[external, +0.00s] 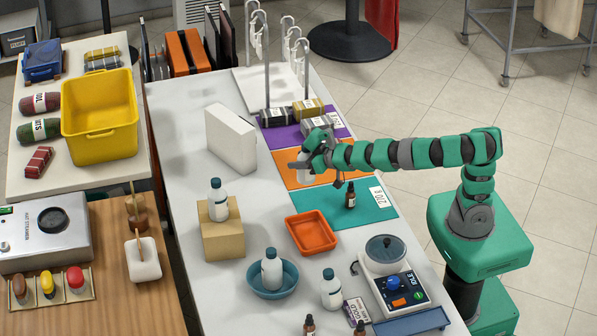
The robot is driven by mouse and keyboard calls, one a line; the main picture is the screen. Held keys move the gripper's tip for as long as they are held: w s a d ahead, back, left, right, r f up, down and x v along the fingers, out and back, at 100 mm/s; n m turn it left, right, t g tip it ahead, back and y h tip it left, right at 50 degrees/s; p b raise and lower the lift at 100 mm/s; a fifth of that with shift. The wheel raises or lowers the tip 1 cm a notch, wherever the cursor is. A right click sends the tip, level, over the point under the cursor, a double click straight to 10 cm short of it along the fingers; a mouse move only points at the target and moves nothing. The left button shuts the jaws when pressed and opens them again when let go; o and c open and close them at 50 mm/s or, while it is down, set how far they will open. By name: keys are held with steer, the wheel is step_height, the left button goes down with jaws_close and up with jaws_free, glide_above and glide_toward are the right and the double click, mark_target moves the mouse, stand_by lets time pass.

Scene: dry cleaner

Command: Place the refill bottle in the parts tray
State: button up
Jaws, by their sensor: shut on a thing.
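My gripper (306,160) is over the orange mat on the white counter, at the end of my green arm. It is shut on a white bottle (303,171), which is partly hidden by the fingers. Whether the bottle touches the mat is hard to tell. Similar white bottles with dark caps stand on a cardboard box (222,240), in a blue bowl (272,290) and on the counter (332,290). A shallow orange-red tray (311,246), which looks like the parts tray, lies empty on the counter, nearer the camera than my gripper.
A small dark dropper bottle (350,195) stands on the teal mat (375,213), between my arm and the tray. A scale (393,285) stands right of the tray. A white block (231,138) stands left of my gripper. Packets lie on the purple mat (281,135).

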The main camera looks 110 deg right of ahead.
steer(key=shift+n+t+y, duration=0.4)
steer(key=a, duration=0.1)
steer(key=w+a+r, duration=0.1)
steer(key=a+r, duration=0.1)
steer(key=shift+w+a+r+p, duration=0.25)
steer(key=shift+a+p, duration=0.05)
steer(key=shift+a, duration=0.1)
steer(key=shift+c, duration=1.2)
steer(key=w+a+n+y, duration=0.1)
steer(key=a, duration=0.4)
steer(key=w+a+f+n+t+y, duration=0.1)
steer(key=a, duration=0.3)
steer(key=w+a+n+t+y, duration=0.1)
steer(key=a, duration=0.4)
steer(key=shift+a+f+n+p, duration=0.15)
steer(key=shift+a+n+p, duration=0.15)
jaws_close()
steer(key=b, duration=0.2)
glide_above(305, 235)
step_height(305, 235, down, 8)
steer(key=shift+r, duration=0.15)
steer(key=o, duration=1.5)
jaws_free()
steer(key=shift+d+f, duration=0.1)
steer(key=shift+f, duration=0.15)
steer(key=shift+r, duration=0.1)
